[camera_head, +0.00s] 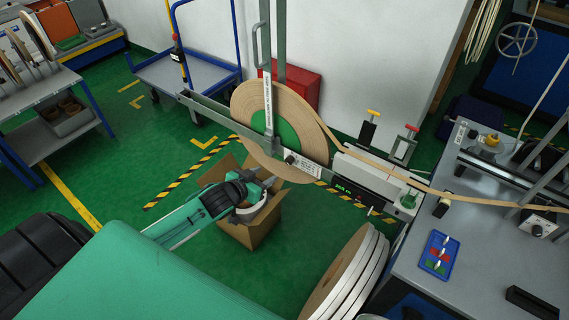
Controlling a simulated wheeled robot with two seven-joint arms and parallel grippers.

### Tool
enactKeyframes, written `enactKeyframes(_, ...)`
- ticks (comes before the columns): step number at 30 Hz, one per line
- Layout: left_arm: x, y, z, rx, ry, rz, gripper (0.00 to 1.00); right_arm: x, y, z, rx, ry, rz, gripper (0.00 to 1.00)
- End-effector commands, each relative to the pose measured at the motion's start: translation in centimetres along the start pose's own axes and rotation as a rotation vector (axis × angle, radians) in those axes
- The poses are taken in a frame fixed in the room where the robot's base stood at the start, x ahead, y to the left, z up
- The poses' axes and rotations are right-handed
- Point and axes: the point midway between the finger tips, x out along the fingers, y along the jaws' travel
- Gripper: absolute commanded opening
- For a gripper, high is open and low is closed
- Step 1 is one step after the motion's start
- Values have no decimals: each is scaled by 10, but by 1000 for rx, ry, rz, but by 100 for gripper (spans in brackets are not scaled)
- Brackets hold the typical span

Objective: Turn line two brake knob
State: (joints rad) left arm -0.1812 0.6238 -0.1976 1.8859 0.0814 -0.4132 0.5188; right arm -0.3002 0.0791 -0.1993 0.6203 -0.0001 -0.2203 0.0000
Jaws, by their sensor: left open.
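A large tape reel (312,128) with brown tape and a green centre stands upright on a grey payoff frame (215,112). A small black knob (290,159) sits beside a white label (305,165) on the frame's bar, just below the reel's centre. I take it for the brake knob; the label is too small to read. My left gripper (272,182) is open, a little below and left of this knob, and appears apart from it. The gap between its fingers is small in the picture. My right gripper does not show.
An open cardboard box (262,228) stands below my left gripper. A unit with a green display (345,190) lies to its right. Several large discs (335,280) lean at the bottom. A grey bench (500,265) holds a blue tray (440,256).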

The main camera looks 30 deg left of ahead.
Motion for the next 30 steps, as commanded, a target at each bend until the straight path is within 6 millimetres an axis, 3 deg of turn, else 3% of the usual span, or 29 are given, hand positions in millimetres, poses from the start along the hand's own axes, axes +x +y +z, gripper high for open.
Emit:
enactKeyframes(18,99,0,-2,1,1,0,47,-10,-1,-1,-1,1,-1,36)
enactKeyframes(24,118,0,-1,1,1,0,47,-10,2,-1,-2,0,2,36)
enactKeyframes(30,124,1,0,1,0,1,47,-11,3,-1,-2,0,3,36)
